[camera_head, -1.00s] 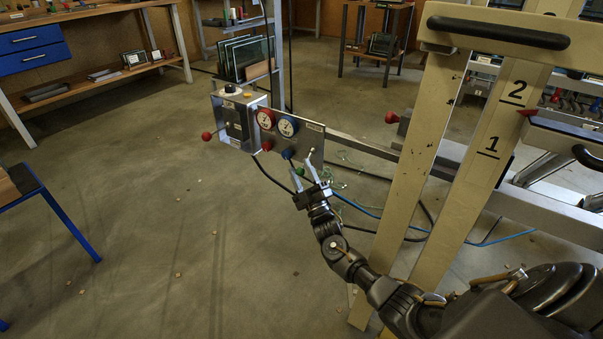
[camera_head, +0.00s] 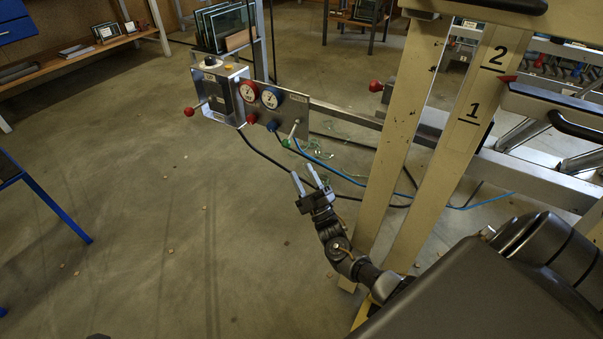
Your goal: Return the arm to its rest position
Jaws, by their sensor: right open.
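My right gripper (camera_head: 306,182) is open and empty, with its two fingers pointing up and away. It hangs in front of and below the control panel (camera_head: 298,108), apart from it. The panel carries two round gauges, one red-rimmed (camera_head: 249,91) and one blue-rimmed (camera_head: 271,98). Below them are a red knob and a blue knob, and a small lever (camera_head: 293,132) stands to their right. My right arm reaches in from the lower right. My left gripper is not in view.
A metal box (camera_head: 219,92) with a red-knobbed lever (camera_head: 190,111) joins the panel's left side. The beige frame (camera_head: 407,125) with numbers 1 and 2 stands close on the right. Hoses (camera_head: 350,180) hang behind my gripper. The floor (camera_head: 150,230) at left is mostly clear.

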